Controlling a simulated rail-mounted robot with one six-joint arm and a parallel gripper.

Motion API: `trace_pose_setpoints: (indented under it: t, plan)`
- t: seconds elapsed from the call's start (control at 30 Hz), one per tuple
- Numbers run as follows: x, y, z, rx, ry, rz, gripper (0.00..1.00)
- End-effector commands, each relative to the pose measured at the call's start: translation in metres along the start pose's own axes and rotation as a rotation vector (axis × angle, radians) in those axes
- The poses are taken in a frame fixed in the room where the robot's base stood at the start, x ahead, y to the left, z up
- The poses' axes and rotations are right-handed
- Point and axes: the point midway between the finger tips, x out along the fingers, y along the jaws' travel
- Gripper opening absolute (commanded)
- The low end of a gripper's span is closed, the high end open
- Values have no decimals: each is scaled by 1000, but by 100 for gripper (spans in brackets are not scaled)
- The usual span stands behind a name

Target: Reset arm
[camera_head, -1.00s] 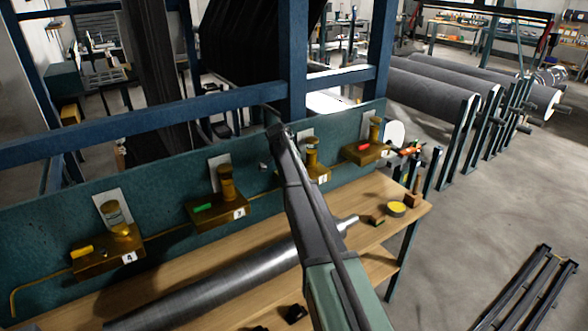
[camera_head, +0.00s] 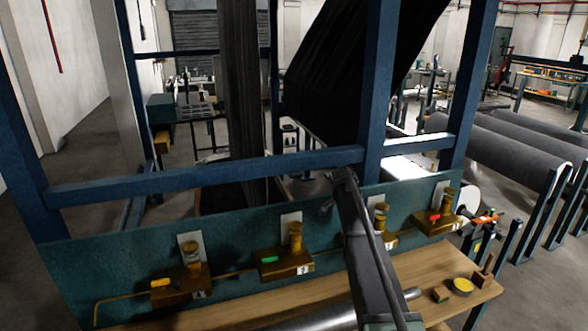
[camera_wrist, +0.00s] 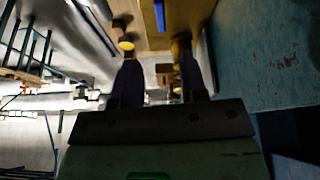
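My gripper (camera_wrist: 154,58) shows in the wrist view as two dark fingers pointing up the picture, apart from each other with a clear gap. Nothing is visibly held between them. Yellow patches show at the fingertips; I cannot tell whether they are pads or things behind. In the head view my arm rises from the bottom edge in front of the teal panel, covering part of one brass valve block. My gripper cannot be made out there.
The teal panel (camera_head: 120,262) carries several brass valve blocks, one with a green handle (camera_head: 269,259). A wooden bench (camera_head: 425,278) runs below it, with a metal roller (camera_head: 325,314) and a yellow tin (camera_head: 462,286). Blue frame posts (camera_head: 379,90) stand behind. Grey rolls (camera_head: 495,165) lie at right.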

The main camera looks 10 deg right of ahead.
Motion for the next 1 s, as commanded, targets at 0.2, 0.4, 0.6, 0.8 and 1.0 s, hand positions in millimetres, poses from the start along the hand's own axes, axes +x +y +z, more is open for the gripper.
trace_pose_setpoints:
  t: [0.2,0.4,0.6,0.8,1.0]
  plan:
    - [-3,108,100,-617,-152,-53,39]
    - [10,244,247,-1118,-277,-203,39]
    - [28,321,330,-1255,-318,-274,39]
    - [27,314,334,-1269,-314,-275,39]
    - [26,314,334,-1267,-314,-274,39]
